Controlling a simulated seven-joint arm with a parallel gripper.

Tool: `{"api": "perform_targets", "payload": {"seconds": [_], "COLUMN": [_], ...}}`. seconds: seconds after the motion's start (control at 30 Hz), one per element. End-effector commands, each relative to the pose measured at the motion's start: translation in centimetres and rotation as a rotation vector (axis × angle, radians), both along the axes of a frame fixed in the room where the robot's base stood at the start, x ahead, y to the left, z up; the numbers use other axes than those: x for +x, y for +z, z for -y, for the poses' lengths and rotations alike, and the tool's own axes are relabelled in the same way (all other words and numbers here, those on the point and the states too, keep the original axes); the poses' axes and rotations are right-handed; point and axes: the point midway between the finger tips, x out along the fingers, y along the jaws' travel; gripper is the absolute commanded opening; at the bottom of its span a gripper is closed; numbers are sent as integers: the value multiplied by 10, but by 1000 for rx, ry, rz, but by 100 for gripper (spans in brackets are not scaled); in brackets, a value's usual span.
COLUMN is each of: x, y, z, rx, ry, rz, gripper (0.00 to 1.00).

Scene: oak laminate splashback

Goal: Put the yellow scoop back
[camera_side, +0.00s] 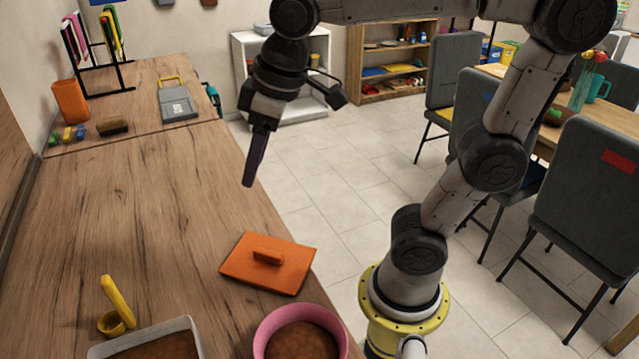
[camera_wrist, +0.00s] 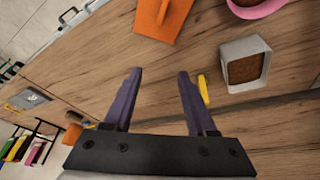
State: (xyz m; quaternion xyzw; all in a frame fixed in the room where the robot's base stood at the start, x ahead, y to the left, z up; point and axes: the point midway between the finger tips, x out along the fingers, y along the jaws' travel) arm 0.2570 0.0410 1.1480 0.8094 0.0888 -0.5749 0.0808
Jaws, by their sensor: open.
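The yellow scoop (camera_side: 116,296) is on the wooden counter at the lower left of the side view, its handle pointing up, close beside the grey container. It also shows in the wrist view (camera_wrist: 204,92), partly hidden by a finger. The grey container (camera_side: 190,322) holds brown material and is cut off by the side view's bottom edge; all of it shows in the wrist view (camera_wrist: 246,44). My gripper (camera_side: 249,184) is high over the counter's right edge, apart from the scoop. In the wrist view its two purple fingers (camera_wrist: 159,72) are spread with nothing between them.
An orange lid (camera_side: 285,281) with a handle lies on the counter, next to a pink bowl (camera_side: 265,335) of brown material. The counter's middle is clear.

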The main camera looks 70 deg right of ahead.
Motion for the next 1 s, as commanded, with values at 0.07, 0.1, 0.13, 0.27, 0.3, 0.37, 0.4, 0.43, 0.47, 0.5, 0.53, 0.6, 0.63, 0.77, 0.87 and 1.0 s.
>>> {"api": "perform_targets", "payload": {"seconds": [0.07,0.1,0.13,0.27,0.3,0.37,0.4,0.43,0.47,0.5,0.53,0.6,0.63,0.77,0.87,1.0], "x": [-31,-43,-51,-78,-83,-89,-91,-92,-93,-94,-94,-94,-94,-93,-93,-93], "y": [-11,-18,-22,-42,-47,-52,-54,-55,-56,-57,-57,-56,-56,-56,-56,-56], "z": [17,22,26,37,38,40,41,41,42,42,42,42,42,42,41,41], "rx": [15,22,26,40,42,46,48,48,48,49,49,48,48,48,48,47], "ry": [-73,-103,-124,-195,-210,-225,-232,-235,-238,-239,-239,-239,-239,-238,-238,-237], "rz": [49,67,83,129,138,149,154,156,157,157,157,156,156,156,156,156], "gripper": [57,57,57,57,57,57,57,57,57,57,57,57,57,57,57,57]}}
